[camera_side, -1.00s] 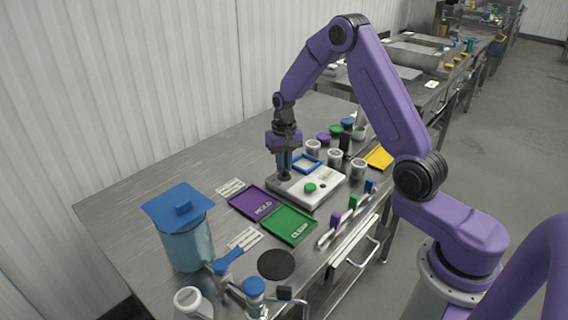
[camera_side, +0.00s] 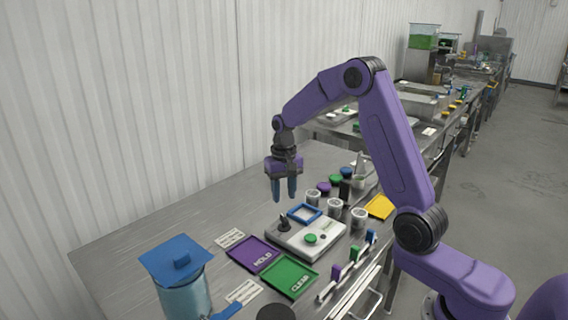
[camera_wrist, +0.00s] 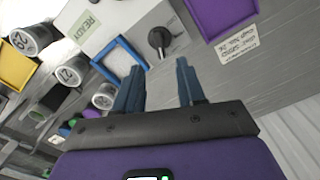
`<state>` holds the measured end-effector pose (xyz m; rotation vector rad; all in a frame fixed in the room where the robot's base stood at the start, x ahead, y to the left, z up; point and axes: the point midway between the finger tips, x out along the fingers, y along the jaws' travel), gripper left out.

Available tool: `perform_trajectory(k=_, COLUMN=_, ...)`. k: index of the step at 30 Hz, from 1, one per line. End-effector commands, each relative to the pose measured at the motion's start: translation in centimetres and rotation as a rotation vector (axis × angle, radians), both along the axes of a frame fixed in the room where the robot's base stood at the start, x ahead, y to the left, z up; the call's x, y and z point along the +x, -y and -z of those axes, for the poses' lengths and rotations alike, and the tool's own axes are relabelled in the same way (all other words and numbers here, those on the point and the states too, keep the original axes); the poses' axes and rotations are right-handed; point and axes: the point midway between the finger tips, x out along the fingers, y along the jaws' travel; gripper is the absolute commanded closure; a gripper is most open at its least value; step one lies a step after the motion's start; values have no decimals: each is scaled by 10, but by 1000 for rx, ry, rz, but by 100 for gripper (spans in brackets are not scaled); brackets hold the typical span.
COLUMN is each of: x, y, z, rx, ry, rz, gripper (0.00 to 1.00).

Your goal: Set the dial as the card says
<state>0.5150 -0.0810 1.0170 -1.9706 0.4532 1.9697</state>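The dial is a black knob (camera_side: 284,225) on the left end of a pale grey box (camera_side: 318,244). In the wrist view the dial (camera_wrist: 160,38) stands beyond my fingertips; I cannot read its setting. My gripper (camera_side: 284,199) hangs above the dial, fingers down and clear of it. In the wrist view my gripper (camera_wrist: 155,63) is open, with nothing between its blue fingers. A printed card (camera_side: 230,238) lies left of the box and another card (camera_side: 243,291) lies nearer. One card (camera_wrist: 238,42) shows upside down in the wrist view, too small to read surely.
Purple (camera_side: 246,262) and green (camera_side: 276,289) trays lie in front. Several numbered jars stand behind, with one jar (camera_side: 334,207) close by. A blue-lidded container (camera_side: 178,262) stands front left.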

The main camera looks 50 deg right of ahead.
Motion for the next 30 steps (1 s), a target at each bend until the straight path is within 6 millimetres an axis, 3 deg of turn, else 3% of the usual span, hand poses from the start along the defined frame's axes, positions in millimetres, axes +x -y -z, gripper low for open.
perform_trajectory(k=6, x=0, y=0, z=-48, rx=0, ry=5, rz=1, gripper=61)
perform_trajectory(k=15, x=0, y=0, z=-90, rx=0, ry=0, rz=1, gripper=61)
perform_trajectory(k=30, x=-1, y=0, z=-97, rx=1, ry=-2, rz=1, gripper=61)
